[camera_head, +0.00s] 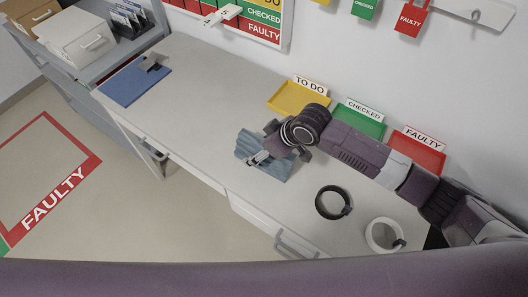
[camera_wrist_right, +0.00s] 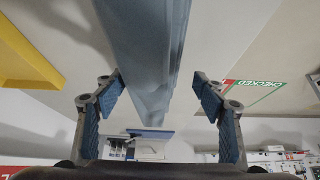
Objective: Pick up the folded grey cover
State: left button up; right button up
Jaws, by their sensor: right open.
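The folded grey cover (camera_head: 275,169), a blue-grey cloth with ridged folds, lies on the pale worktop near its front edge. My right gripper (camera_head: 274,145) is over the cover and hides part of it. In the right wrist view the cover (camera_wrist_right: 150,45) runs down between the two fingers of my right gripper (camera_wrist_right: 163,105). The fingers are open, with a gap on each side of the cloth; I cannot tell how low they are around it. My left gripper is not in view.
Yellow (camera_head: 290,97), green (camera_head: 372,125) and red (camera_head: 428,155) trays stand along the wall behind my right arm. A black ring (camera_head: 320,205) and a white ring (camera_head: 370,240) lie to the right. A blue mat (camera_head: 130,86) lies far left; the worktop between is clear.

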jog(key=shift+x, duration=1.15)
jog(key=shift+c, duration=0.2)
jog(key=c, duration=1.3)
jog(key=shift+w, duration=0.1)
jog(key=shift+c, duration=0.9)
jog(key=shift+r, duration=0.1)
